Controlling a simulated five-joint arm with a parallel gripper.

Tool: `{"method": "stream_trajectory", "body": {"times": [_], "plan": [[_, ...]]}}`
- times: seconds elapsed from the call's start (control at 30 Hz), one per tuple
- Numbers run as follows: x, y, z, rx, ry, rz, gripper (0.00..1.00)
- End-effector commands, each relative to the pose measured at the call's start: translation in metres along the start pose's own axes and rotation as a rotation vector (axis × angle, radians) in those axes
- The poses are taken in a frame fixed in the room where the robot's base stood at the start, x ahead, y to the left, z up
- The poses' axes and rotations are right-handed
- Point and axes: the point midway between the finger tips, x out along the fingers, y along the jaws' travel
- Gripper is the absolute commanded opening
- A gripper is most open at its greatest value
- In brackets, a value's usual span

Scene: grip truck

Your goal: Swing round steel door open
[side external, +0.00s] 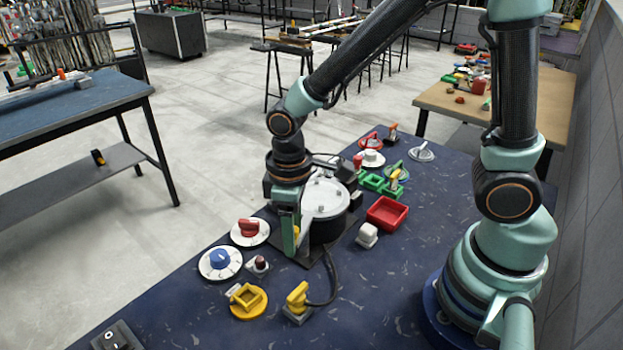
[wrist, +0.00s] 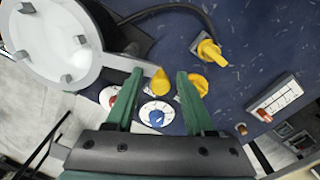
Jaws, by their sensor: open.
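The round steel door (side external: 326,190) is a pale disc with small lugs, lying on top of a dark drum (side external: 328,229). In the wrist view the door (wrist: 45,52) fills the upper left, and a grey arm reaches from it toward a yellow knob (wrist: 160,81). My gripper (wrist: 160,73) is open with its green fingers on either side of the knob, with gaps visible. In the side view my gripper (side external: 290,245) points down at the near left side of the drum. There the fingers and wrist hide most of the knob and part of the door.
A black cable curves beside the drum.

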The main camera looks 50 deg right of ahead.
Motion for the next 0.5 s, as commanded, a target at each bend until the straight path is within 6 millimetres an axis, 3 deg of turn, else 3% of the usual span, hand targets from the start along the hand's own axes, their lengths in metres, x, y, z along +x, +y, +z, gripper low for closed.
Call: {"method": "stream_trajectory", "body": {"times": [0.07,0.1,0.13,0.5], "plan": [[0.0062,-0.0012,0.0021,-0.010,-0.004,-0.001,0.55],[0.0063,-0.0013,0.0023,-0.011,-0.004,-0.001,0.39],[0.0064,-0.0013,0.0025,-0.011,-0.005,-0.001,0.37],[0.0065,-0.0011,-0.0017,-0.015,-0.005,-0.001,0.37]]}}
